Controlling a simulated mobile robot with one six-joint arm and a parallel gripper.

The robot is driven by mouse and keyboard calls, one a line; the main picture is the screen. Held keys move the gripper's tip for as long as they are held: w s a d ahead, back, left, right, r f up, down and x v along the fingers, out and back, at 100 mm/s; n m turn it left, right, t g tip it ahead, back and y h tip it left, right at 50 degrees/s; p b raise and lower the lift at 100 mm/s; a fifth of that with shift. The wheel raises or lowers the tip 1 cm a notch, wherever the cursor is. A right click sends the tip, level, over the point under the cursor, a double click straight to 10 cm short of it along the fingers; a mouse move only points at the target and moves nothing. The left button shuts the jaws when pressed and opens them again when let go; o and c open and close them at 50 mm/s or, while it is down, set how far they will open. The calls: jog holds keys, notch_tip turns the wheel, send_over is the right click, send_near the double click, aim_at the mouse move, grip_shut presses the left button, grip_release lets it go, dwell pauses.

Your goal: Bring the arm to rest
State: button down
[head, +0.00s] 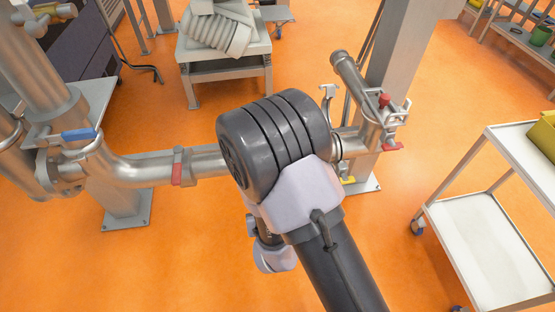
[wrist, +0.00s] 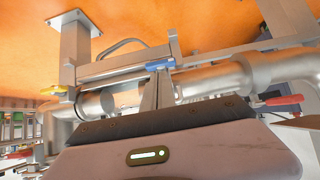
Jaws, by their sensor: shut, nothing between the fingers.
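My arm reaches up from the bottom of the head view, with its dark rounded joint in the middle. My gripper is not clearly visible there, hidden by or merged with the arm links. In the wrist view, my gripper (wrist: 158,92) shows beyond its pale body with a lit green bar. Its two narrow grey fingers are together with nothing between them. The fingers overlap steel pipework (wrist: 205,82) and a blue handle (wrist: 160,65) in the picture. I cannot tell how far the fingertips are from them.
In the head view, steel pipe (head: 150,168) runs behind my arm, with a blue-handled valve (head: 78,134) at left and a red-handled fitting (head: 385,101) at right. A white trolley (head: 480,235) stands at right and a machine table (head: 228,69) behind. Orange floor is open at lower left.

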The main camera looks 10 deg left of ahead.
jog(key=w+d+r+m+g+h, duration=0.1)
jog(key=d+r+m, duration=0.2)
jog(key=d+r, duration=0.6)
jog(key=d+r+m+g, duration=0.1)
jog(key=d+r+m, duration=0.3)
jog(key=r, duration=0.9)
jog(key=s+d+r+m, duration=0.1)
jog(key=s+d+r, duration=0.3)
jog(key=s, duration=0.4)
jog(key=s+d+r+m+g+h, duration=0.1)
jog(key=s+d+r, duration=0.4)
jog(key=s, duration=0.3)
jog(key=shift+d+r, duration=0.3)
jog(key=shift+d, duration=0.4)
